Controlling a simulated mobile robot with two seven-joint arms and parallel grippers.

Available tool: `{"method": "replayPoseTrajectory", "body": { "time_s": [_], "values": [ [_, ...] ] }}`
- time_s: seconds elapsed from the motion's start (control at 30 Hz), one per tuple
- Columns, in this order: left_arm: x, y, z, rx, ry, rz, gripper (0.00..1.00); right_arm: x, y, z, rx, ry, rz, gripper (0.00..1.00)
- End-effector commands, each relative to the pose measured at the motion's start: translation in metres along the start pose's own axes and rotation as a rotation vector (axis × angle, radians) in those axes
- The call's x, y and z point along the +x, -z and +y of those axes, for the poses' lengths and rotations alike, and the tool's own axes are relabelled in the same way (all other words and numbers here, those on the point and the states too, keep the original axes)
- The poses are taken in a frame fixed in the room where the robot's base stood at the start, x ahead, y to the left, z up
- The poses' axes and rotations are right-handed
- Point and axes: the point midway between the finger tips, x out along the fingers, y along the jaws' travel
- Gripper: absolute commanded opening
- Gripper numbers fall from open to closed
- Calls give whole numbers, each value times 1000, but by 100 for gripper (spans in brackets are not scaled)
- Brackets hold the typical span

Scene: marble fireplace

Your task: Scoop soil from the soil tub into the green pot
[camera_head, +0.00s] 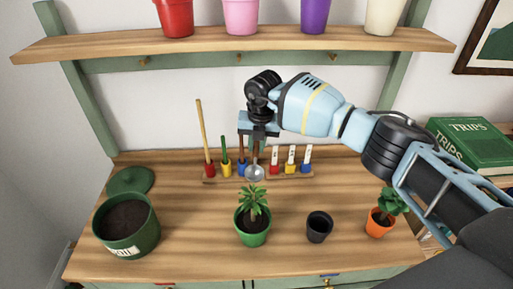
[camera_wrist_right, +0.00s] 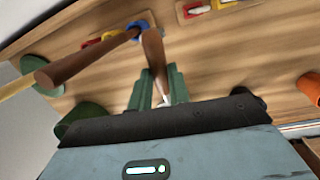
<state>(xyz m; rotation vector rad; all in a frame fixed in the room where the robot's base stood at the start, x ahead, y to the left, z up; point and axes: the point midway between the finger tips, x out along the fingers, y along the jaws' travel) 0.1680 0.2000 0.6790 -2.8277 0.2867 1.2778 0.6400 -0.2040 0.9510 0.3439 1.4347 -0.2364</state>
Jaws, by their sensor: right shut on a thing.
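The green pot (camera_head: 251,239) stands at the middle front of the wooden bench with a leafy plant in it. The soil tub (camera_head: 146,243), green and filled with dark soil, stands at the left. My right gripper (camera_head: 257,138) is above the back of the bench, behind the green pot. It is shut on a scoop with a brown handle (camera_wrist_right: 153,55); its round metal bowl (camera_head: 255,173) hangs below the gripper, in front of the tool rack. In the right wrist view the green fingers (camera_wrist_right: 158,88) close around the handle. My left gripper is out of view.
A tool rack (camera_head: 223,180) with coloured tools stands at the back. A green lid (camera_head: 131,180) lies behind the tub. A black pot (camera_head: 319,228) and an orange pot (camera_head: 378,225) stand at the right. A shelf (camera_head: 120,42) with pots hangs above. The bench between tub and green pot is clear.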

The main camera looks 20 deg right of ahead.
Motion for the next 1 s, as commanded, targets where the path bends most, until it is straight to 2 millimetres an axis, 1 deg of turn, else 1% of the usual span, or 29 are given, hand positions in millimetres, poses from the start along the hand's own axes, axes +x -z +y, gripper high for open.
{"method": "replayPoseTrajectory", "body": {
  "time_s": [0.03,0.33,0.6,1.0],
  "values": [
    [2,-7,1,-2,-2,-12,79,6,-1,1,-3,12,6,0],
    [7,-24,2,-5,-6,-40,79,6,-12,4,-10,75,14,0],
    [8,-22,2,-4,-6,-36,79,2,-14,5,-13,90,14,0],
    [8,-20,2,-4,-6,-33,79,1,-14,5,-12,89,14,0]
  ]
}}
